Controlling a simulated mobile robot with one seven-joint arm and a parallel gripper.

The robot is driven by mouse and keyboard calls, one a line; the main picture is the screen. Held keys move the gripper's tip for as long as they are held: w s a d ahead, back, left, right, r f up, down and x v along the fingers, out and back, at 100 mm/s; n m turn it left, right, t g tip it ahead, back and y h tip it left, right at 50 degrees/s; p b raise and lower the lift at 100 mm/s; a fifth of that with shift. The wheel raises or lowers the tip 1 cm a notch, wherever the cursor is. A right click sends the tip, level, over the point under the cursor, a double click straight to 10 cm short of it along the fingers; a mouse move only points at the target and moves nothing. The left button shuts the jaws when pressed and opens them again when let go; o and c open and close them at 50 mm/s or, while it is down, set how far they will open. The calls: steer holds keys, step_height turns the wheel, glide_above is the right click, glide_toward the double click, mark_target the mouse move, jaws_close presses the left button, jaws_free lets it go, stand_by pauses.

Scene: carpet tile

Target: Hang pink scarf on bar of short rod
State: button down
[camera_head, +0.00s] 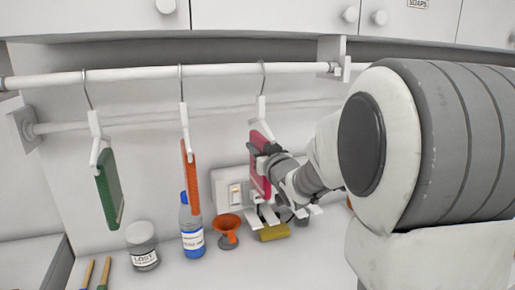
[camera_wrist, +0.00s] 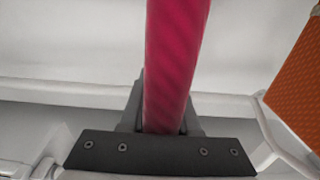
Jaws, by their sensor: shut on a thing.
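The pink scarf (camera_head: 260,182) hangs folded under a white hanger (camera_head: 261,108), whose hook is over the long front bar (camera_head: 220,70). My gripper (camera_head: 262,149) is shut on the scarf from the right, near its upper part. In the wrist view the pink scarf (camera_wrist: 170,65) runs upright between the jaws of my gripper (camera_wrist: 165,118). A second, lower bar (camera_head: 75,125) runs behind, against the wall; which bar is the short rod I cannot tell. My gripper hides part of the scarf.
An orange cloth (camera_head: 191,175) and a green cloth (camera_head: 109,190) hang to the left. Below on the counter stand a blue-labelled bottle (camera_head: 192,228), a jar (camera_head: 142,247), an orange funnel (camera_head: 228,226) and a yellow sponge-like block (camera_head: 273,232). Cabinets (camera_head: 270,15) are above.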

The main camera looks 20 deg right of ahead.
steer(key=c, duration=0.6)
jaws_free()
steer(key=shift+o, duration=0.2)
steer(key=shift+s, duration=0.1)
